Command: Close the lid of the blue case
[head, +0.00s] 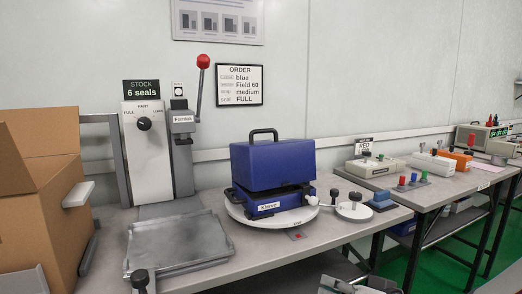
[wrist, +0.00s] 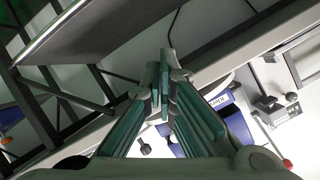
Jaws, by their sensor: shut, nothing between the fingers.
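The blue case stands on a round white turntable (head: 235,213) on the near table. Its lid (head: 272,165), with a dark carry handle on top, sits above the labelled blue base (head: 262,204). A dark band shows between lid and base at the front; I cannot tell how wide the gap is. My gripper (wrist: 162,85) is shut and empty in the wrist view, with its greenish fingers together. Part of the blue case (wrist: 238,120) shows beyond and right of the fingers, partly hidden by them. The gripper is apart from the lid.
A round white piece with a black knob (head: 354,208) stands right of the case. A metal tray (head: 178,246), a lever press (head: 182,140) and a cardboard box (head: 45,190) are to the left. Other testers (head: 375,168) stand on the table at right.

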